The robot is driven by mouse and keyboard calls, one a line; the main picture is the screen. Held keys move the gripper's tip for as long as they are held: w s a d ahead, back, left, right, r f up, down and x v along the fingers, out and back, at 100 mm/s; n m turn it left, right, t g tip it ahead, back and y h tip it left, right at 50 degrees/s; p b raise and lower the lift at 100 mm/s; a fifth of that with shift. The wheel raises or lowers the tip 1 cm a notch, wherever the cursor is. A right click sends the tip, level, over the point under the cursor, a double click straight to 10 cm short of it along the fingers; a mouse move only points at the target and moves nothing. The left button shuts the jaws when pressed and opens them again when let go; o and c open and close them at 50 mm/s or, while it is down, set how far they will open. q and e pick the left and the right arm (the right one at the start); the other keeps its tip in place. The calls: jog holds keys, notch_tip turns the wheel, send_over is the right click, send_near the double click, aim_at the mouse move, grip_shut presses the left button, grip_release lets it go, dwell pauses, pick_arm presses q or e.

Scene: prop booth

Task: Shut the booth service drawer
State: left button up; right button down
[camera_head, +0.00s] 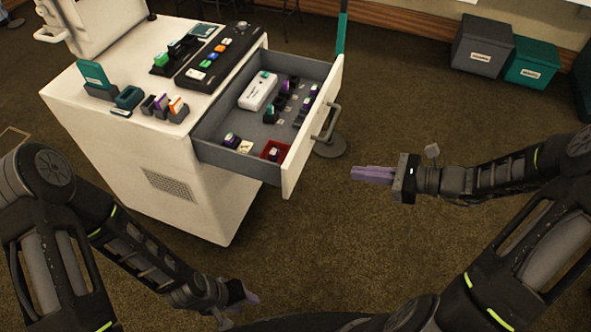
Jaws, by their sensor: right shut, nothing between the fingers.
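The booth service drawer (228,161) is pulled out of the right side of a white cabinet (124,150). Its white front panel (305,145) has a grey bar handle (327,124) on the outside. Small items lie inside the drawer. My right gripper (354,174) is shut and empty, to the right of the drawer front and apart from it, with its purple fingers pointing left. My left gripper (252,298) is low in the view, below the cabinet and away from the drawer. Its fingers are small and partly hidden, so I cannot tell whether they are open.
A control panel with buttons (217,55) and small holders (128,97) stand on the cabinet top. Grey (481,47) and teal bins (537,63) sit at the back right.

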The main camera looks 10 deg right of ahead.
jog(key=shift+a, duration=0.1)
send_near(296, 164)
jog(key=x, duration=0.6)
jog(key=shift+a+b, duration=0.3)
dwell(0.3)
